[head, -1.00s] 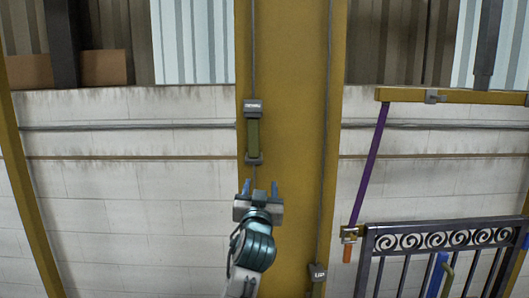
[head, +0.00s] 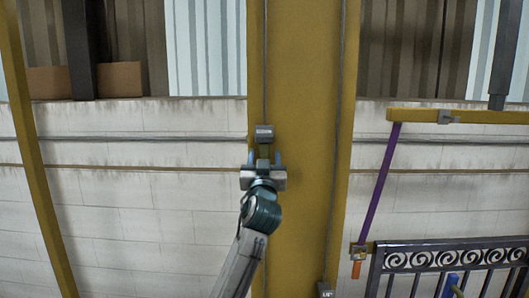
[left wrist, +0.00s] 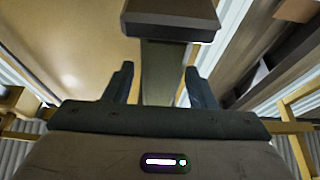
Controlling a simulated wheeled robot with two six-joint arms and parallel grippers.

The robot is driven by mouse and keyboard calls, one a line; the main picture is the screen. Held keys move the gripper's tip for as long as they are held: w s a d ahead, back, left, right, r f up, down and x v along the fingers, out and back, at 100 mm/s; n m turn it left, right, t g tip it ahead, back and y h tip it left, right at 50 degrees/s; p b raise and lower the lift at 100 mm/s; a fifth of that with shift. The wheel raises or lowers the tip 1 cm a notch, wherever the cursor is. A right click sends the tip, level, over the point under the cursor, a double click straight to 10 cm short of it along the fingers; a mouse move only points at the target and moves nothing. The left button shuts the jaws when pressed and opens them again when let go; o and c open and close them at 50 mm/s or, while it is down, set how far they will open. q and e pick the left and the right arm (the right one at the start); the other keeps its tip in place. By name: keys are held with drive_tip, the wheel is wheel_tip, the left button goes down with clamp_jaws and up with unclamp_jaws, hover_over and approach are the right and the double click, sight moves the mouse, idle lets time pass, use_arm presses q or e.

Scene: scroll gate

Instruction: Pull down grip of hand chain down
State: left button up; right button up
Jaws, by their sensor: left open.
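The down grip is an olive-green bar with a grey labelled cap (head: 264,133), hanging on a thin chain in front of the yellow column. In the head view my left gripper (head: 264,160) is just below the cap and covers most of the bar. In the left wrist view the green bar (left wrist: 168,75) stands upright between the two dark fingers of the open gripper (left wrist: 158,76), with the grey cap above the fingertips. A gap shows on the left; contact on the right cannot be told. The bar's lower end is hidden. My right gripper is not in view.
A second chain with a grey labelled block (head: 324,290) hangs to the right on the yellow column (head: 305,200). Farther right are a purple bar (head: 382,185), a dark scrolled gate (head: 450,257) and a yellow beam (head: 470,117). The white wall behind is clear.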

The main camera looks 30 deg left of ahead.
use_arm(q)
drive_tip(key=shift+w+a, duration=0.1)
clamp_jaws()
drive_tip(key=shift+f, duration=0.15)
